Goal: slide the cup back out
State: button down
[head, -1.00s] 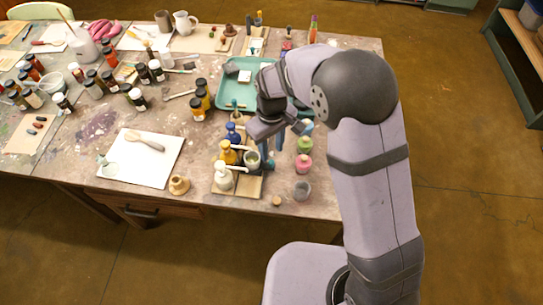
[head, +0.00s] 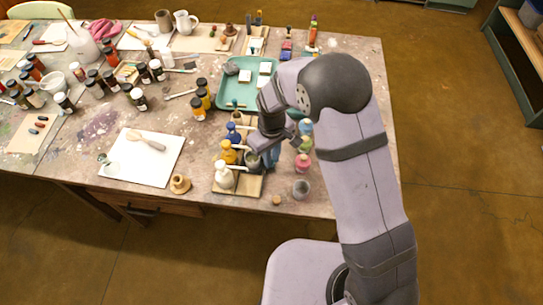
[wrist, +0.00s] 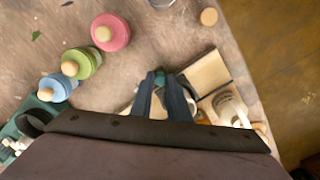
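A small grey-green cup (head: 253,165) stands on the wooden board (head: 249,187) at the front of the table, close to the spouts of the yellow pump bottle (head: 228,154) and the white pump bottle (head: 223,176). My gripper (head: 268,158) is low at the cup, pointing down, and covers part of it. In the wrist view, my gripper's two dark fingers (wrist: 164,98) stand with a narrow gap over the edge of the board (wrist: 207,72). The cup is not clearly visible there, and I cannot tell whether the fingers grip it.
A blue pump bottle (head: 233,134) stands behind the yellow one. Pink (head: 303,162), green and blue jars line the right side, with a grey cup (head: 301,189) in front. A teal tray (head: 228,92) lies behind. The table front between board and grey cup is mostly free.

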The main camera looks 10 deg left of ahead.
jog(key=w+b, duration=0.3)
jog(key=w, duration=1.3)
jog(key=shift+w, duration=0.1)
jog(key=shift+w+r, duration=0.1)
jog(key=shift+w+r, duration=0.1)
jog(key=c, duration=1.7)
grip_release()
jog(key=shift+r+b, duration=0.9)
jog(key=shift+r, duration=2.65)
jog(key=shift+d, duration=0.1)
